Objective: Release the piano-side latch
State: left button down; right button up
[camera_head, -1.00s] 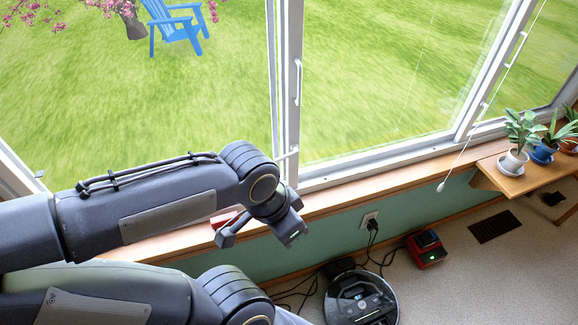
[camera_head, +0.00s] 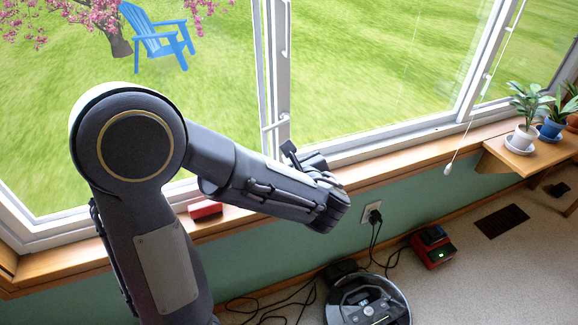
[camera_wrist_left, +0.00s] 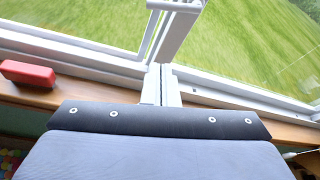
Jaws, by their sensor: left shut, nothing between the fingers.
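The window's white upright frame carries a slim upright handle (camera_head: 288,42) and, lower down, a short white lever latch (camera_head: 273,123) sticking out sideways. I cannot tell from these views which is the piano-side latch; no piano shows. My left gripper (camera_head: 292,153) is below and right of the lever, just above the sill and apart from both fittings. It is shut and empty, partly hidden behind my forearm. In the left wrist view my dark hand fills the bottom, its fingertips hidden, and the upright window frame (camera_wrist_left: 178,32) rises straight ahead. My right gripper is out of view.
A red block (camera_head: 205,209) lies on the wooden sill (camera_head: 375,177), also in the left wrist view (camera_wrist_left: 27,73). Potted plants stand on a shelf (camera_head: 505,160) at right. A robot vacuum (camera_head: 368,302), cords and a red device (camera_head: 432,246) are on the floor.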

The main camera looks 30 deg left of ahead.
aim_at(276, 125)
pick_arm(q)
jog(key=w+a+r, duration=0.1)
jog(key=w+a, duration=0.3)
jog(key=a, duration=0.2)
jog(key=shift+w+r, duration=0.2)
jog(key=shift+w, duration=0.05)
